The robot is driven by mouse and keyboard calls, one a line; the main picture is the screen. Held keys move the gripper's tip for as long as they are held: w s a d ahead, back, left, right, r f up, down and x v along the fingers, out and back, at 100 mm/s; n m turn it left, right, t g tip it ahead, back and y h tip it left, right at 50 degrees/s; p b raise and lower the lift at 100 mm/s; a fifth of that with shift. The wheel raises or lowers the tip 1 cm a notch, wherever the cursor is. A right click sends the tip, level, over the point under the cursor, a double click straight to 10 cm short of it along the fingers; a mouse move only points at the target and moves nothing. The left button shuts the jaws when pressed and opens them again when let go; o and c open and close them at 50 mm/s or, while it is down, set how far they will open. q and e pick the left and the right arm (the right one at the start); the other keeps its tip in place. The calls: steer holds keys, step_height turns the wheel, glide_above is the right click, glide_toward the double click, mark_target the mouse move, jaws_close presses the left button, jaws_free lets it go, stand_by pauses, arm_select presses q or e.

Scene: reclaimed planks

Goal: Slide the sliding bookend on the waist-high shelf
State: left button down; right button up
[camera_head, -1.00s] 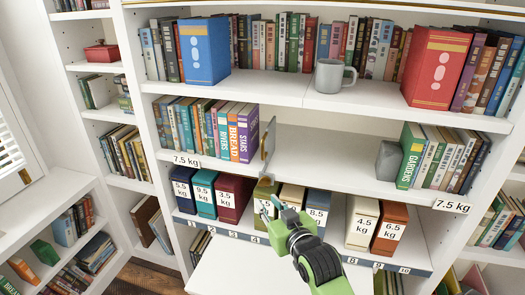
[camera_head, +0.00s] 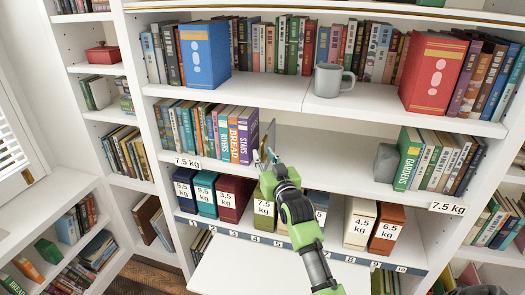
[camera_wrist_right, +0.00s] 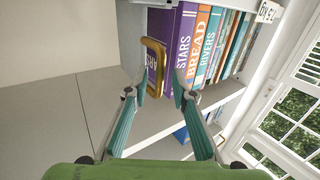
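The sliding bookend (camera_head: 268,137) is a thin upright grey plate on the waist-high shelf (camera_head: 330,150), at the right end of the left row of books (camera_head: 222,132). In the right wrist view its brass loop handle (camera_wrist_right: 153,62) stands just ahead of and between my right fingertips, in front of the purple book (camera_wrist_right: 178,45). My right gripper (camera_head: 264,157) is open at the bookend's lower front; it also shows in the wrist view (camera_wrist_right: 160,88). I cannot tell whether a finger touches the handle. My left gripper is not in view.
A grey block (camera_head: 387,162) stands beside the green book (camera_head: 408,160) at the shelf's right. The shelf between bookend and block is bare. Weight-labelled boxes (camera_head: 361,222) stand on the shelf below, under my right arm. A grey mug (camera_head: 328,79) stands on the shelf above.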

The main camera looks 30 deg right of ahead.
steer(key=shift+x, duration=1.05)
jaws_close()
steer(key=shift+w+a, duration=1.9)
steer(key=shift+w, duration=0.25)
steer(key=shift+s+d, duration=0.1)
jaws_free()
